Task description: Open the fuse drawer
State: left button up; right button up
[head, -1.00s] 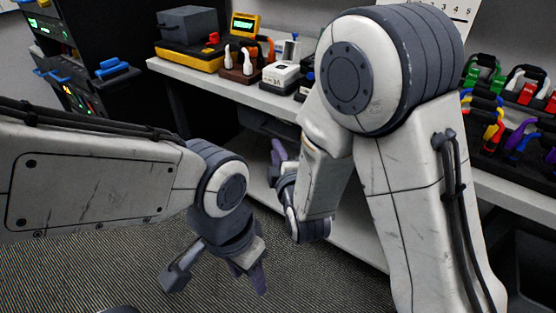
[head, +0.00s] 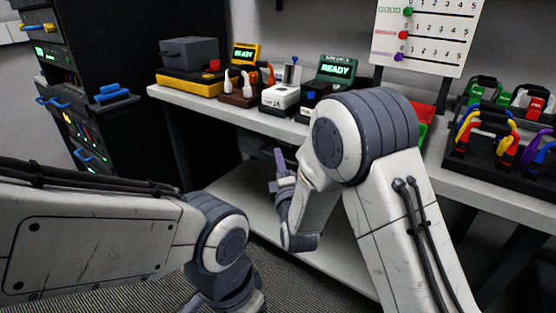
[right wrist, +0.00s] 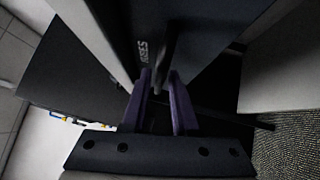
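In the right wrist view, the fuse drawer (right wrist: 205,35) is a dark front with pale lettering that seems to read "FUSES". Its thin dark handle (right wrist: 166,45) sticks out toward my right gripper (right wrist: 161,85). The two purple fingers are apart, with the handle's end at or between their tips. Contact cannot be made out. In the head view my right gripper (head: 279,163) is below the bench top, partly hidden by my right arm. My left arm comes in from the left; its fingers are below the picture's edge.
The bench (head: 232,102) carries a yellow-based device (head: 190,88), a white device (head: 281,96) and a READY display (head: 338,69). A rack of coloured cables (head: 490,135) is at the right. A black equipment rack (head: 95,50) stands left. A lower shelf (head: 235,195) lies below the bench.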

jog(key=shift+w+a+r, duration=0.1)
jog(key=shift+w, duration=0.45)
grip_shut()
dwell(1.1)
